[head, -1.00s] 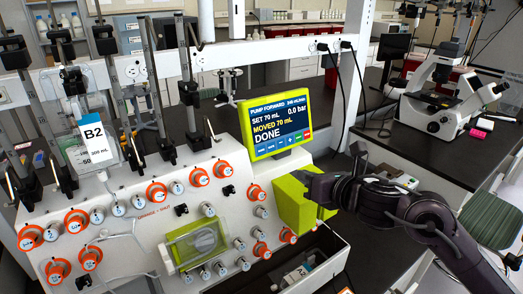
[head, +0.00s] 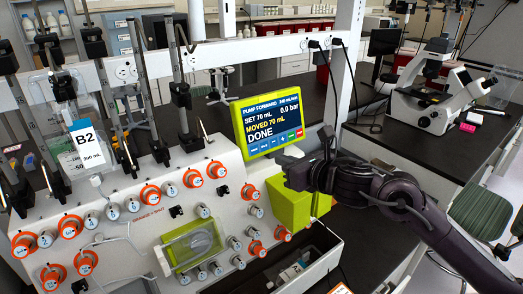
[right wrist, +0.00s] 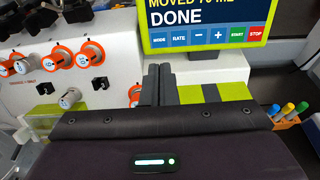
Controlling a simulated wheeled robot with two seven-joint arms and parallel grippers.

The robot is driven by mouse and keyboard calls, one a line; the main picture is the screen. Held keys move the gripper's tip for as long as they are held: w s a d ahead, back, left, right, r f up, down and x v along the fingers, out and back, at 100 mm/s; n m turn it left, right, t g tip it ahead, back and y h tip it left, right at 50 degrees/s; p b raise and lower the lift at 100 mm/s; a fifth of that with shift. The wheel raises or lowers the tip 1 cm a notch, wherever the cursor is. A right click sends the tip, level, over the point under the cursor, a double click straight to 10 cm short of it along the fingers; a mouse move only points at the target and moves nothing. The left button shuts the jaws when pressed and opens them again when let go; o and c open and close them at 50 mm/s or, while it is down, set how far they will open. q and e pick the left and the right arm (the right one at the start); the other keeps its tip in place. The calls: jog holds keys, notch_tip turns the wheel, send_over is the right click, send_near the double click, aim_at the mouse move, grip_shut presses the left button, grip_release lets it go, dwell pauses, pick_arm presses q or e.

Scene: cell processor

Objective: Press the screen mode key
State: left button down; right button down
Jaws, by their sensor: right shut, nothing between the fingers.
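The yellow-green framed screen (head: 266,126) stands on the white cell processor and reads "PUMP FORWARD", "SET 70 mL", "MOVED 70 mL" and "DONE". Along its bottom edge runs a row of keys. In the right wrist view, the blue MODE key (right wrist: 158,40) is leftmost, beside RATE, minus, plus, START and STOP. My left gripper is not in view.
A green block (head: 288,205) projects from the processor beneath the screen, close to my right gripper. Orange-ringed knobs (head: 193,178) cover the panel to the left. A labelled bag (head: 83,150) hangs further left. A microscope (head: 435,85) stands on the bench behind.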

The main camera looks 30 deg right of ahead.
aim_at(255, 151)
jog(key=p+x, duration=0.3)
jog(key=x, duration=0.6)
jog(key=shift+r+p, duration=0.2)
jog(key=shift+p, duration=0.2)
jog(key=shift+w+a+f, duration=0.1)
jog(key=shift+w+f, duration=0.2)
jog(key=shift+w, duration=0.15)
jog(key=shift+f, duration=0.1)
